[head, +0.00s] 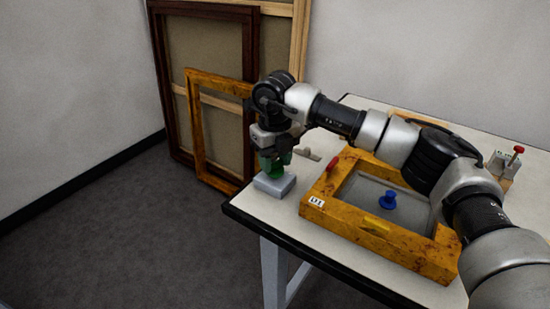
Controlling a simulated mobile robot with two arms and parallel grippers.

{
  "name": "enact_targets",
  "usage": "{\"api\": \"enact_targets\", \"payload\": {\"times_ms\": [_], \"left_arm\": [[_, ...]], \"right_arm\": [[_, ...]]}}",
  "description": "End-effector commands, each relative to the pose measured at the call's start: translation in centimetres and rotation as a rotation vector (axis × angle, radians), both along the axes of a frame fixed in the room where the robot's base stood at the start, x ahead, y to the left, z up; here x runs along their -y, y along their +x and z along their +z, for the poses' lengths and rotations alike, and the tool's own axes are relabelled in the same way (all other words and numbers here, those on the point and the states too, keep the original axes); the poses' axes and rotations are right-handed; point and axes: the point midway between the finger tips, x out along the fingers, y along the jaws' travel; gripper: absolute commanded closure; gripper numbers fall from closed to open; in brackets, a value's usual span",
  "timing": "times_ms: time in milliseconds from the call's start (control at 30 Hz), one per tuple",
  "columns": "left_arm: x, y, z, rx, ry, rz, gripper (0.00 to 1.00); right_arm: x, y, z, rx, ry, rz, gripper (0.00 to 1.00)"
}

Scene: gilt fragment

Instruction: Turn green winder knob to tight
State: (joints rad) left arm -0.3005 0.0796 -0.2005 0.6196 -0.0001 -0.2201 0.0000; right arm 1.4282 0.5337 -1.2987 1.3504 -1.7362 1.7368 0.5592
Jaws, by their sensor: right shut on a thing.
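The green winder knob (274,169) sits on top of a small pale grey-blue block (274,185) near the table's left corner. My right gripper (276,156) points down from above and is shut on the knob. The gripper hides the knob's upper part, and any tight marking is too small or hidden to tell. My left gripper is not in view.
A gilt frame (330,213) with a blue knob (387,200) inside it lies on the white table (262,222), right of the block. A red-topped device (503,162) stands at the far right.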

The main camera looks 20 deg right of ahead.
Motion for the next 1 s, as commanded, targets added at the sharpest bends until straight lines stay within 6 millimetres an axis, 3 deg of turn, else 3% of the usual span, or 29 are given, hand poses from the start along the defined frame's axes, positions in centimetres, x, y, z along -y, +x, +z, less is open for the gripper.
{"api": "enact_targets", "payload": {"times_ms": [1000], "left_arm": [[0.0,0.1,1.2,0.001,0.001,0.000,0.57]], "right_arm": [[0.0,0.0,0.2,0.001,0.001,-0.966,0.81]]}}
